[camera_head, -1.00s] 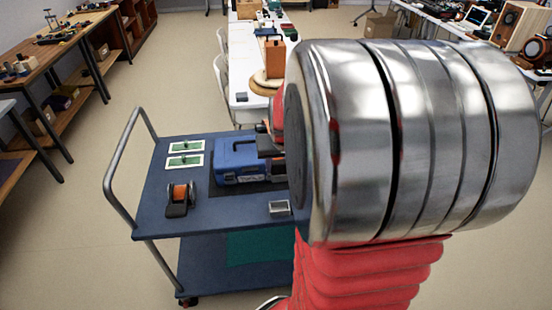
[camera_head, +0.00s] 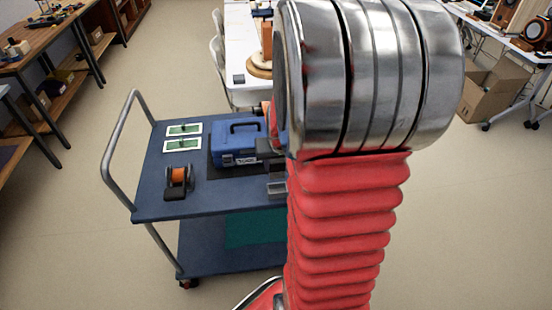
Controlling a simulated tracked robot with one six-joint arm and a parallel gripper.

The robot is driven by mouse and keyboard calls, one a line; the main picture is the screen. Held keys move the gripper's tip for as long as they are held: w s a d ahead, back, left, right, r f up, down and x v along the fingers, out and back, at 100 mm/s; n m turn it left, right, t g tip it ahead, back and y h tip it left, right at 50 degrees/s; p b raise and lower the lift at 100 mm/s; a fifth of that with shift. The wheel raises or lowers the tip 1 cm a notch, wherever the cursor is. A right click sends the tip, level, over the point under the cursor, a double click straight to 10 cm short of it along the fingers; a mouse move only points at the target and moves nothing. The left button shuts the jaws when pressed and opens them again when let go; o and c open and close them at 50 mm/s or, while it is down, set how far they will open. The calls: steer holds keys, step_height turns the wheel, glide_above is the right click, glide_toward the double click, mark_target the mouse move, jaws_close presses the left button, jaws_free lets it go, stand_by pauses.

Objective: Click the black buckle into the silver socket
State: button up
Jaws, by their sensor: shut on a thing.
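My gripper (camera_head: 270,153) shows only in part, as dark grey pieces at the left edge of my arm, over the right side of the blue cart top. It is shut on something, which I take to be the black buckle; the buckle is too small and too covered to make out. The silver socket (camera_head: 277,189) is a small grey box on the cart top, just below my gripper in the picture, its right part hidden behind my arm. I cannot tell whether buckle and socket touch.
The blue cart (camera_head: 225,199) carries a blue toolbox (camera_head: 234,143) close to my gripper, two green cards (camera_head: 183,130) and an orange spool on a dark stand (camera_head: 179,180). A white table (camera_head: 240,92) stands behind. A cardboard box (camera_head: 488,92) is on the floor at right.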

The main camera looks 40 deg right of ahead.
mark_target(278, 174)
steer(key=shift+f, duration=2.7)
steer(key=shift+s+f, duration=0.1)
steer(key=shift+f, duration=1.55)
stand_by(0.9)
steer(key=o, duration=1.1)
steer(key=shift+c, duration=0.2)
steer(key=shift+r, duration=4.05)
